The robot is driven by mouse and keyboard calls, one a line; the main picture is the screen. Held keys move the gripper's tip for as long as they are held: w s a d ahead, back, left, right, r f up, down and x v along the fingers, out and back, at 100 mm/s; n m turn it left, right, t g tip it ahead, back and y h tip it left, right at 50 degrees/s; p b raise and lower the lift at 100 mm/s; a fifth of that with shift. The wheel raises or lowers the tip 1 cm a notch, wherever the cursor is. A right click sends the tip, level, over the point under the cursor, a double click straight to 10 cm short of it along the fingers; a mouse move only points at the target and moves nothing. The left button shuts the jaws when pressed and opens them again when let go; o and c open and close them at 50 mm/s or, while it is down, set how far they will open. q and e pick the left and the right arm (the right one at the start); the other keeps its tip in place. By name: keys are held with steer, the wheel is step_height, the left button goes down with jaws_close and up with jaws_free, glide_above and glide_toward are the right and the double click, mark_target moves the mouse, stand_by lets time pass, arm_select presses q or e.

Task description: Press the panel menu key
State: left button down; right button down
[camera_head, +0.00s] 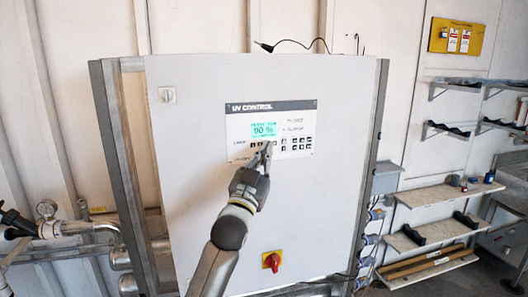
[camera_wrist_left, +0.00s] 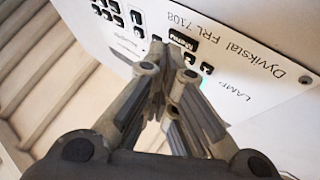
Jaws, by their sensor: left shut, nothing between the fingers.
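The UV CONTROL panel (camera_head: 240,125) is a white plate with a dark header on the grey cabinet door. It has a lit green display (camera_head: 263,130) and rows of black keys (camera_head: 290,142). My left gripper (camera_head: 267,147) is shut and empty, its tips just in front of the keys below the display. In the left wrist view the shut fingers (camera_wrist_left: 170,62) are close to the panel (camera_wrist_left: 262,50). A black key marked Menu (camera_wrist_left: 183,41) shows just beyond the tips. Contact with any key cannot be told. In the head view the gripper hides some keys.
Pipes (camera_head: 75,228) run at the left. Shelves (camera_head: 440,200) with small items hang on the right wall.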

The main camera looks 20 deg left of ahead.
arm_select(q)
steer(key=shift+s+d, duration=0.2)
steer(key=shift+s, duration=0.15)
steer(key=s+d, duration=0.1)
steer(key=s, duration=0.1)
steer(key=s+d+p, duration=0.1)
steer(key=s, duration=0.1)
steer(key=shift+d, duration=0.4)
stand_by(0.6)
